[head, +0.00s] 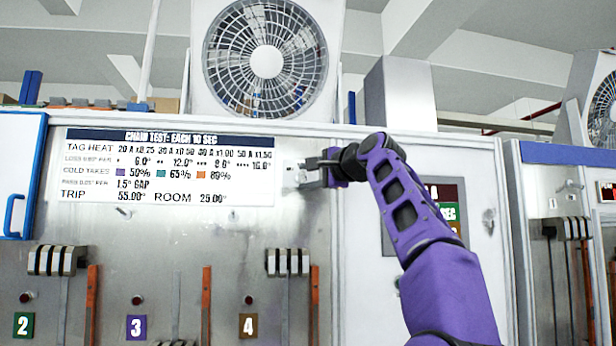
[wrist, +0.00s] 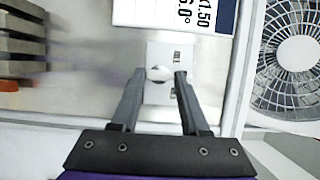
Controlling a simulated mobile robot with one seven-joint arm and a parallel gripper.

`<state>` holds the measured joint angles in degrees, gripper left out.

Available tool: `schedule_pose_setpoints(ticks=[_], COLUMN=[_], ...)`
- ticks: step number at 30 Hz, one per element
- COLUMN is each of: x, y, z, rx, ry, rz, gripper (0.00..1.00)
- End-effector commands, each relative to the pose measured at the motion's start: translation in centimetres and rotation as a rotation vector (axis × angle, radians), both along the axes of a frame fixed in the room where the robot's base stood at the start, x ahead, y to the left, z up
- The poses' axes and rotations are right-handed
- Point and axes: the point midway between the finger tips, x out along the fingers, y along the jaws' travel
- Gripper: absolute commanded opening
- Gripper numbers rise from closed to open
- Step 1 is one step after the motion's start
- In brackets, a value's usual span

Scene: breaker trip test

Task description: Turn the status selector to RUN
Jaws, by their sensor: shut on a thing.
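The status selector is a small round pale knob (wrist: 160,72) on a white plate (wrist: 158,94), just past the end of the printed sign in the wrist view. In the head view its plate (head: 290,175) shows partly at the sign's right edge. My gripper (head: 308,172) reaches it from the right, and in the wrist view its two dark fingers (wrist: 159,76) stand on either side of the knob, shut on it. Small dark labels on the plate are too small to read, so I cannot tell which position the knob points to.
A sign headed "CHAIN TEST: EACH 10 SEC" (head: 165,165) fills the upper panel. Below are levers with pale grips (head: 287,262), orange bars (head: 206,300) and tags numbered 2, 3 and 4. A fan (head: 267,62) stands above. A dark display (head: 440,205) is behind my arm.

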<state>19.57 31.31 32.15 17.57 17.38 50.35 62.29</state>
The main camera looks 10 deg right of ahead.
Motion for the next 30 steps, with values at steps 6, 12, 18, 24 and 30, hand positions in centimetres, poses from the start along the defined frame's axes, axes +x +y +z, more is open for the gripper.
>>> schedule_pose_setpoints(ticks=[6,12,18,24,30], x=[-0.05,-0.05,-0.04,-0.02,-0.85], y=[0.05,0.05,0.04,0.01,-0.47], z=[0.14,0.14,0.10,0.04,-0.24], rx=[-0.002,-0.001,-0.001,-0.002,-0.003], ry=[-0.003,-0.003,-0.002,-0.001,-0.001], rz=[0.001,0.001,0.000,0.000,-0.003], gripper=[0.00,0.00,0.75,0.75,0.75])
